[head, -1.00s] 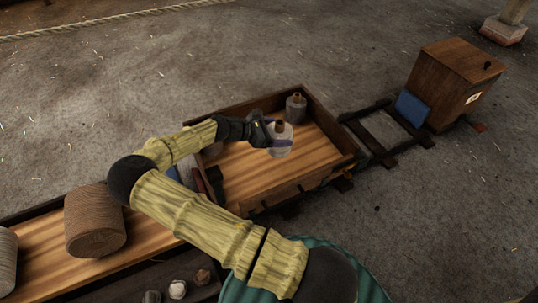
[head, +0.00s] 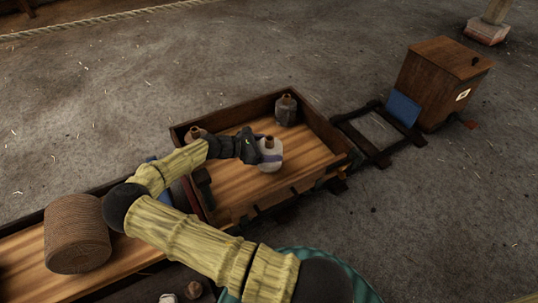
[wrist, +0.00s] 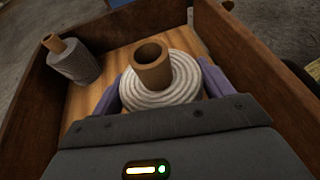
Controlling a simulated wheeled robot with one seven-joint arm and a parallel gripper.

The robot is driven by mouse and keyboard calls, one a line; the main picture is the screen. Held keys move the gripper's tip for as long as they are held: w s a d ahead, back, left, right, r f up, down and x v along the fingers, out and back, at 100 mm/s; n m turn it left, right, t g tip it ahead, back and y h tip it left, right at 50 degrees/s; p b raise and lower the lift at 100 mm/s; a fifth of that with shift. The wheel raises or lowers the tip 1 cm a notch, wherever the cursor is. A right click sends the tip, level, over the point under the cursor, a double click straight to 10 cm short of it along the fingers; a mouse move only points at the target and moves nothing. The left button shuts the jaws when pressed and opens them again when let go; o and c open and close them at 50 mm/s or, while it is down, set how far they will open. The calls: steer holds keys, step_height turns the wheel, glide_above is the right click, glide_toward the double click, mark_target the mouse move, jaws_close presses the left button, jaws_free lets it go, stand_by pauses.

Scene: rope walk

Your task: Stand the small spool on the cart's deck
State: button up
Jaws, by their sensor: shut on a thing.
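The small spool (head: 269,156) is wound with pale cord on a brown core and stands upright in my gripper (head: 264,149). It is inside the walls of the wooden cart (head: 318,129), over the plank deck (head: 237,176). In the wrist view the two purple fingers of my gripper (wrist: 160,86) are shut on either side of the pale spool (wrist: 158,91), and its core (wrist: 152,66) points up. The spool's underside is hidden, so I cannot tell whether it touches the deck.
A grey spool (head: 286,111) stands in the cart's far corner and shows at upper left in the wrist view (wrist: 74,62). Another spool (head: 195,133) is partly hidden behind my arm. Bare deck lies right of the held spool. A large spool (head: 77,235) stands at left.

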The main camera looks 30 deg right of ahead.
step_height(320, 180, down, 3)
steer(key=shift+f+b, duration=0.2)
steer(key=shift+b, duration=0.75)
steer(key=shift+r, duration=0.1)
steer(key=o, duration=1.2)
steer(key=shift+c, duration=0.2)
